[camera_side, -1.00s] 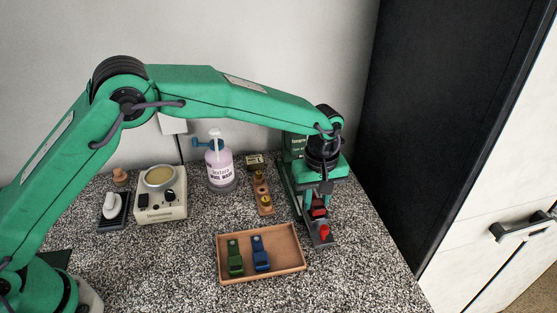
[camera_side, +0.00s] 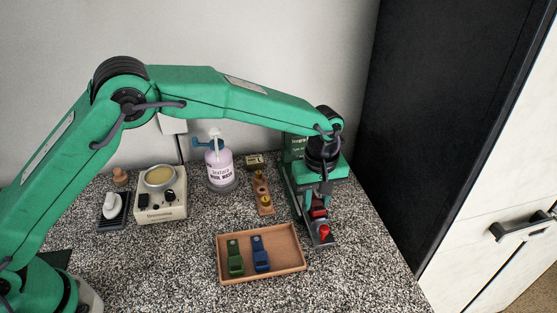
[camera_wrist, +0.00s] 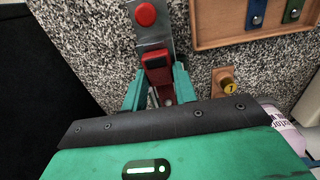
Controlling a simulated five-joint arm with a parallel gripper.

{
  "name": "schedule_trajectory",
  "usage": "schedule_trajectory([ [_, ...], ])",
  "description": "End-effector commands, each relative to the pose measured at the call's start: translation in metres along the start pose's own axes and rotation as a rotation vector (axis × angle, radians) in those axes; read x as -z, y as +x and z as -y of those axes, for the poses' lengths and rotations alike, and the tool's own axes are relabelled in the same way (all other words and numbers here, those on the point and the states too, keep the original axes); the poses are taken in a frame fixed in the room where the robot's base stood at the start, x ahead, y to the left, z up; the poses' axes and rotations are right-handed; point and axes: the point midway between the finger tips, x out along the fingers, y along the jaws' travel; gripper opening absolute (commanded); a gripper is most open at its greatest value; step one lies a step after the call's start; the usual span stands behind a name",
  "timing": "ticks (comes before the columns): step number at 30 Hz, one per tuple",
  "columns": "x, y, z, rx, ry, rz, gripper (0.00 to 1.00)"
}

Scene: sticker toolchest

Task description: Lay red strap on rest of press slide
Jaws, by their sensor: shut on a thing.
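The red strap (camera_wrist: 157,65), with a dark block on it, is between the fingers of my gripper (camera_wrist: 160,86), which is shut on it. In the side view the strap (camera_side: 319,211) is low over the press slide (camera_side: 322,241), just behind the red knob (camera_side: 325,231). My gripper (camera_side: 318,196) points down there. In the wrist view the grey metal slide (camera_wrist: 152,37) runs under the strap, with the red knob (camera_wrist: 145,14) at its far end. I cannot tell whether the strap touches the slide. The rest under it is hidden.
A wooden tray (camera_side: 223,273) holds a green strap (camera_side: 235,257) and a blue strap (camera_side: 260,254). A wooden block with brass knobs (camera_side: 262,195), a lotion bottle (camera_side: 219,166) and a cream device (camera_side: 160,205) stand left of the press. The front counter is clear.

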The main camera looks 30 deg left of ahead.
Motion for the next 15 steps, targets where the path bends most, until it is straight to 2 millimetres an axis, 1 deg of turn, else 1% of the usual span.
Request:
schedule_trajectory([
  [12, 0.0, 0.0031, 0.0001, 0.0, 0.0, 0.0, 0.06],
  [13, 0.0, 0.003, 0.0001, 0.0, 0.0, 0.0, 0.34],
  [15, 0.0, 0.003, 0.0001, 0.0, 0.0, 0.0, 0.48],
])
